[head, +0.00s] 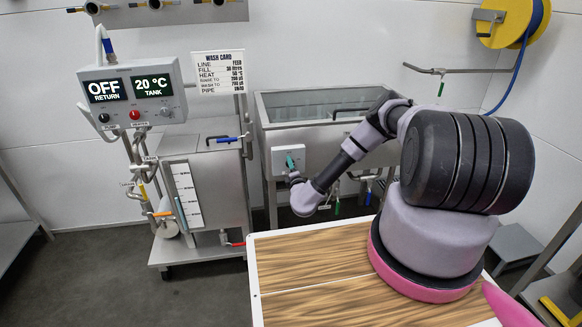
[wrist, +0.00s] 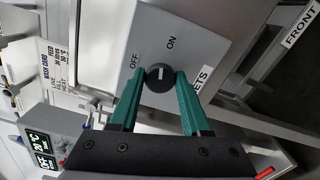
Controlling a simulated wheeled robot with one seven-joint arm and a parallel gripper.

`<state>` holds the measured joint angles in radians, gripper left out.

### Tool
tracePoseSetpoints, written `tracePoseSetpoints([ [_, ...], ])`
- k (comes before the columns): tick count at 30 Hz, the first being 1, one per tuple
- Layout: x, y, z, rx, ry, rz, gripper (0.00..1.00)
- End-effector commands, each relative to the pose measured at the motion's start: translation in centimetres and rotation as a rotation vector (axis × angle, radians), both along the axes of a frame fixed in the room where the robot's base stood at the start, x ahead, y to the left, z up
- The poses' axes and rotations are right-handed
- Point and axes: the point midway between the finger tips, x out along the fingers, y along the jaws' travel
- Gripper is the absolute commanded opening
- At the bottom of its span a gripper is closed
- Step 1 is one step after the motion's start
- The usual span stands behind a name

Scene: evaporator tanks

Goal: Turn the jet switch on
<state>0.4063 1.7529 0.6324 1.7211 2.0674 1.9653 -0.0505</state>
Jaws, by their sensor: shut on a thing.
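The jet switch is a small black round knob (wrist: 159,78) with a white mark, on a pale grey box (wrist: 190,35) lettered OFF, ON and partly hidden "JETS". The mark seems to point between OFF and ON; I cannot tell its exact setting. My gripper (wrist: 158,80) has its two green fingers on either side of the knob, shut on it. In the head view, my gripper (head: 291,162) is at the front of the same box (head: 280,153) on the steel tank, and hides the knob.
The open steel tank (head: 310,106) stands behind the box. A smaller tank with a gauge (head: 184,195) and a display box reading OFF and 20 °C (head: 135,112) are to the left. A wooden top (head: 320,295) lies in front, and coloured valve handles hang below the large tank.

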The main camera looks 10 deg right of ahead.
Motion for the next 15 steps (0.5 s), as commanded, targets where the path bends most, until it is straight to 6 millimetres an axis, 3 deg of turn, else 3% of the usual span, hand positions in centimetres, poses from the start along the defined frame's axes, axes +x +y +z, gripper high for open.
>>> tracePoseSetpoints([
  [15,-0.17,0.12,-0.17,0.259,0.004,0.002,0.0],
])
